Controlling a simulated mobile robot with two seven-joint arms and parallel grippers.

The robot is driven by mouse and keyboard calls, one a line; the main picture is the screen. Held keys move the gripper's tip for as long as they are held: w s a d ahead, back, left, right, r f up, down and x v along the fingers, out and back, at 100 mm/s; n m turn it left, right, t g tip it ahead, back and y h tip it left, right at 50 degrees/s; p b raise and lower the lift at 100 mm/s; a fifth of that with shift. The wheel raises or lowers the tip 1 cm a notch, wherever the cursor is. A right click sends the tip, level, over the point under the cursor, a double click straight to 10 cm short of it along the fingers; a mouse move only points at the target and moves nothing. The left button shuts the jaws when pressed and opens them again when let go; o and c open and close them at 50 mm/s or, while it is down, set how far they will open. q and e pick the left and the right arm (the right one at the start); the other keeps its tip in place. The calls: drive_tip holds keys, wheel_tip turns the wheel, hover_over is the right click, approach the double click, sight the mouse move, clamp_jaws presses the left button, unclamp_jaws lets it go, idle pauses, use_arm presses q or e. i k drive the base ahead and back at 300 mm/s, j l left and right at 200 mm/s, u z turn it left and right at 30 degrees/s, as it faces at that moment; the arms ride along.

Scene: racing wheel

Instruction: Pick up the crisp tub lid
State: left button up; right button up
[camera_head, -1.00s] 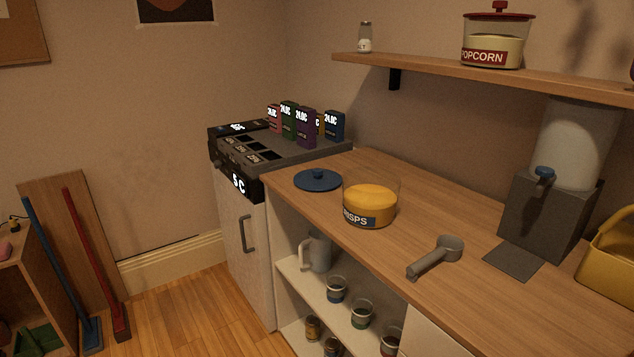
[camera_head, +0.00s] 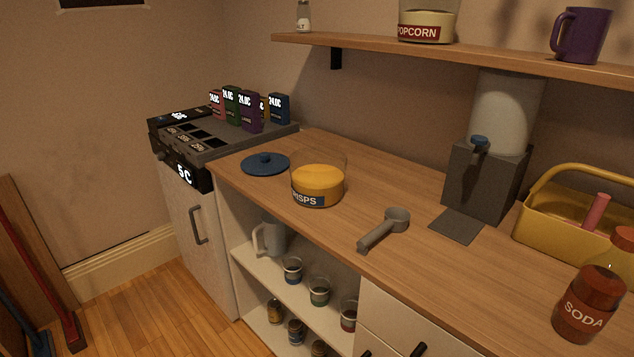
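The crisp tub (camera_head: 317,187) is clear with orange contents and a blue label partly reading "ISPS". It stands upright and uncovered. Neither of my grippers shows in the head view.
A grey scoop (camera_head: 384,230) lies on the counter in front of a dispenser (camera_head: 485,165). A yellow basket (camera_head: 560,225) and a red soda jar (camera_head: 588,303) stand at the right. A wall shelf (camera_head: 450,55) hangs above. Small boxes (camera_head: 249,110) stand on the dark unit at the left.

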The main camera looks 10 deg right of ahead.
sight(263, 164)
drive_tip(key=i+j, duration=0.45)
drive_tip(key=j, duration=0.15)
drive_tip(key=i+j+z, duration=0.1)
drive_tip(key=i+j, duration=0.35)
drive_tip(key=j, duration=0.1)
